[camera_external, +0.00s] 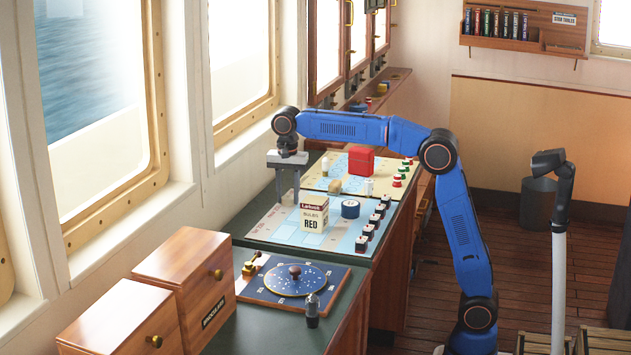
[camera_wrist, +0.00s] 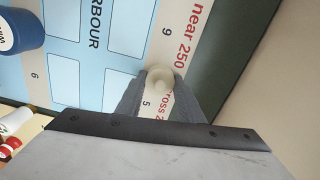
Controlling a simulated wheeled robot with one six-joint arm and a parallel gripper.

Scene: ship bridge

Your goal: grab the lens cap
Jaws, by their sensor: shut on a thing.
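My gripper (camera_external: 287,201) is low over the left edge of the near chart panel, with its fingers pointing down. In the wrist view my gripper (camera_wrist: 160,90) is closed around a small cream, rounded thing (camera_wrist: 160,77) between the fingertips. It looks smooth and pale, but I cannot tell from its shape whether it is the lens cap. In the outside view it is not clearly visible. Nothing else in view is clearly a lens cap.
A white bulb box (camera_external: 314,213) stands right of my gripper, with a blue round tin (camera_external: 350,208) beyond it. Several dark-based pieces (camera_external: 369,231) line the panel's right side. A red box (camera_external: 361,159) is behind. Wooden boxes (camera_external: 184,271) stand in front, near the windows.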

